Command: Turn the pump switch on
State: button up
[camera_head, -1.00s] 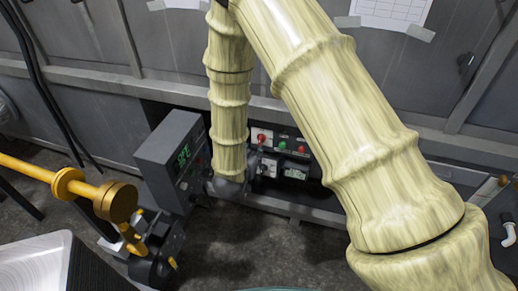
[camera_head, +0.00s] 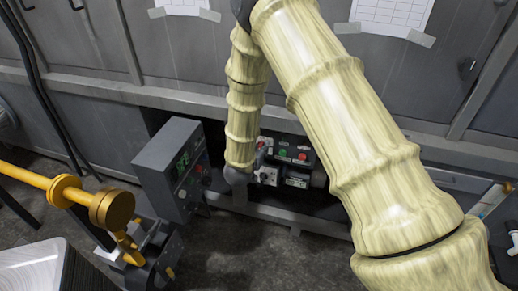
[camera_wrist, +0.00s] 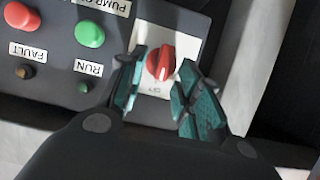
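The pump control panel (camera_head: 293,166) is a dark box low in the wall recess, with green and red buttons. In the wrist view the panel (camera_wrist: 62,60) appears upside down, with part of a "PUMP" label. A red rotary switch (camera_wrist: 161,60) sits on a white plate (camera_wrist: 187,47), its handle slightly tilted. My gripper (camera_wrist: 163,65) is open, with one teal-padded finger on each side of the switch. Gaps show between the fingers and the knob; contact is not visible. In the head view my arm's end is beside the panel and the fingers cannot be made out.
A yellow pipe with a round end (camera_head: 112,208) is at the left. A metal rail (camera_head: 290,220) runs below the panel. Dark floor in front is clear.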

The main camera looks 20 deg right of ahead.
jog(key=shift+w+d+f, duration=0.1)
jog(key=shift+w, duration=0.05)
grip_shut()
dwell(0.4)
jog(key=shift+s+d+f+m+t+y+b, duration=0.2)
jog(key=shift+d+f+m+t+y+b, duration=0.3)
jog(key=shift+m+t+b, duration=1.25)
jog(key=shift+s+d+f+m+t+y+b, duration=0.15)
jog(key=shift+m+t+y+b, duration=0.5)
jog(key=shift+m, duration=2.05)
jog(key=shift+s+d+f+m+t+y+b, duration=0.3)
jog(key=shift+m+t+y+b, duration=0.45)
jog(key=shift+m+b, duration=1.35)
jog(key=shift+w+a+m, duration=0.1)
jog(key=shift+m, duration=0.25)
